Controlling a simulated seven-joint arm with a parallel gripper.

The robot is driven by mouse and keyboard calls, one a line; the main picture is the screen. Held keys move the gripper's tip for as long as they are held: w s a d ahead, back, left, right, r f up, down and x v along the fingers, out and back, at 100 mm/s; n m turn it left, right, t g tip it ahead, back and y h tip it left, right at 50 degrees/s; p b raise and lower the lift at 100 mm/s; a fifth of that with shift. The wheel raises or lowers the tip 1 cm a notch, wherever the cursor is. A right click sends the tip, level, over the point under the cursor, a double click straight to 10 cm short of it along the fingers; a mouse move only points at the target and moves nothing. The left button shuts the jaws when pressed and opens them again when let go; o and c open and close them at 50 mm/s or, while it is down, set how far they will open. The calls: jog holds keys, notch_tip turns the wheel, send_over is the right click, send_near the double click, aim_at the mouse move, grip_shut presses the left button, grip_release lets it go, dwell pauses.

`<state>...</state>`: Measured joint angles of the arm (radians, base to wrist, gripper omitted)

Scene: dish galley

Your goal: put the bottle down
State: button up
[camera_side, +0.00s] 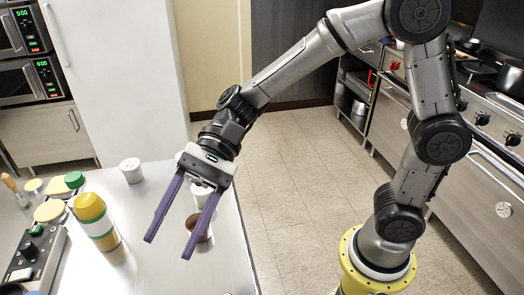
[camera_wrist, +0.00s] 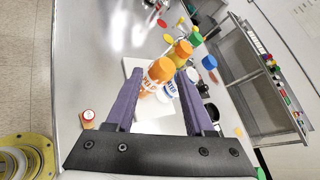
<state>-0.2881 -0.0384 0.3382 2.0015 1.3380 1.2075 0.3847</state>
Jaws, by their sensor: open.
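My gripper (camera_side: 168,249) is open, with its two long purple fingers spread and pointing down over the metal counter (camera_side: 140,275). In the side view nothing is held between the fingers. A yellow bottle with a green and white band (camera_side: 97,222) stands upright on the counter to the left of my gripper, apart from it. In the wrist view my gripper (camera_wrist: 161,71) frames an orange-and-white bottle (camera_wrist: 156,76); I cannot tell its distance from the fingertips. A blue-and-white container (camera_wrist: 171,88) shows beside it. I cannot tell which is the task's bottle.
A white shaker (camera_side: 131,170) stands at the counter's back. A white container (camera_side: 202,195) and a brown cup (camera_side: 198,227) are partly behind the right finger. A green lid (camera_side: 74,180) and a control box (camera_side: 35,255) are at the left. Bare counter lies below my gripper.

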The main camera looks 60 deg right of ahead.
jog(key=s+d+n+t+h, duration=0.2)
jog(key=s+d+n+h, duration=0.1)
jog(key=d, duration=0.6)
jog(key=s+d+f+n+t+h, duration=0.1)
jog(key=s+d+n+t+h, duration=0.2)
jog(key=d, duration=0.7)
jog(key=s+d+f+n+t+h, duration=0.1)
jog(key=s+d+n+t+h, duration=0.1)
jog(key=s+d+n+h, duration=0.2)
jog(key=d+h, duration=0.3)
jog(key=d, duration=0.3)
jog(key=shift+t, duration=0.3)
